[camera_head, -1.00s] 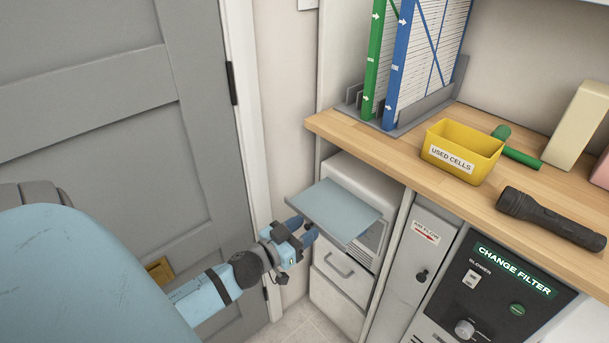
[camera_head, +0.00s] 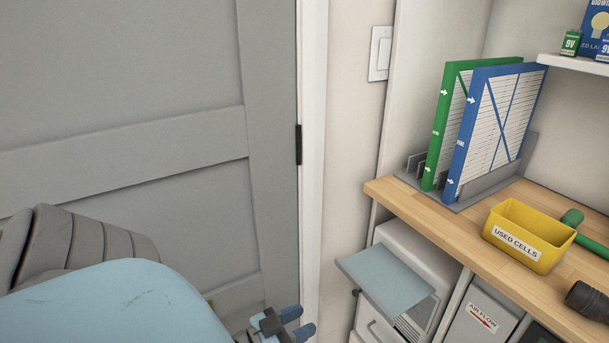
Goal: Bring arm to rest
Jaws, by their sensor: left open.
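My left gripper (camera_head: 298,322) shows at the bottom of the head view, with blue fingertips apart and nothing between them. It is in front of the door frame, to the left of the light blue-grey flap (camera_head: 387,279) on the white cabinet, and apart from it. My light blue left arm fills the lower left. The wrist behind the gripper is cut off by the lower edge. My right gripper is not in view.
A grey door (camera_head: 120,90) stands on the left. A wooden counter (camera_head: 420,201) holds green (camera_head: 436,140) and blue (camera_head: 462,140) filters in a rack, a yellow "USED CELLS" bin (camera_head: 517,246), a green cylinder (camera_head: 573,217) and a dark flashlight (camera_head: 588,300).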

